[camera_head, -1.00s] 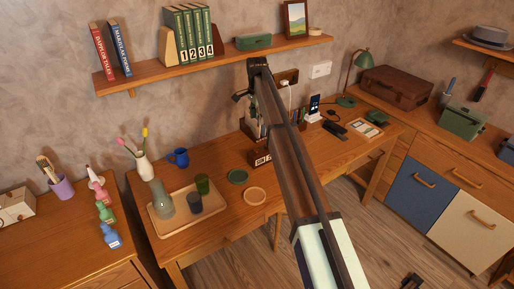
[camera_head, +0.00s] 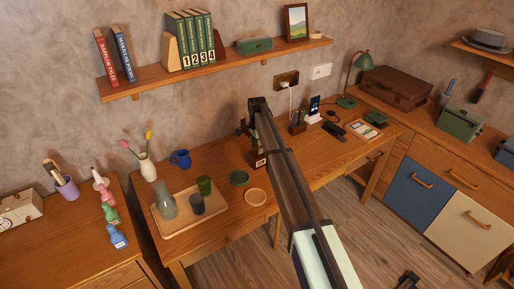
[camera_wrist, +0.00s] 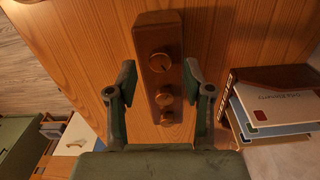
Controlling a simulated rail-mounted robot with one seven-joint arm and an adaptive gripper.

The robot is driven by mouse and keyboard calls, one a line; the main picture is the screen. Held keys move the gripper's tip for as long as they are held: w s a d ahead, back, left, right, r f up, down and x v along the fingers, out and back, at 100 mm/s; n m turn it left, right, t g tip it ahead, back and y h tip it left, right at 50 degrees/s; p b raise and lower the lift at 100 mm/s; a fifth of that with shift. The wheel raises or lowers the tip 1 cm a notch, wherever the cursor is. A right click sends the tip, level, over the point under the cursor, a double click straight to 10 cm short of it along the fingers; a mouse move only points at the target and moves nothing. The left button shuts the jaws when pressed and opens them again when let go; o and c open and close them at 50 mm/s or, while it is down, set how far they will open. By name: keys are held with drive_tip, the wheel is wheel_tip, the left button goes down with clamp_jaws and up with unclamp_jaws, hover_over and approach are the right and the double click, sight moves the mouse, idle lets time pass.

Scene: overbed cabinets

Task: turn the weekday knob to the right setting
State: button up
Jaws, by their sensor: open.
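In the wrist view a dark wooden block (camera_wrist: 150,22) carries three round coppery knobs in a row. The largest knob (camera_wrist: 160,60) is at the top, a smaller knob (camera_wrist: 164,96) in the middle and the smallest knob (camera_wrist: 167,118) at the bottom. I cannot tell which is the weekday knob; no setting is readable. My gripper (camera_wrist: 160,72) is open, with one green finger on each side of the block and the knobs between them, none held. In the head view my arm hides most of the desk calendar (camera_head: 259,158).
In the head view a tray (camera_head: 223,214) with a carafe and cups, a coaster (camera_head: 255,196) and a blue mug (camera_head: 181,158) stand left on the desk. A wall shelf (camera_head: 225,68) runs above.

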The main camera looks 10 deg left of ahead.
drive_tip(key=shift+f, duration=1)
clamp_jaws()
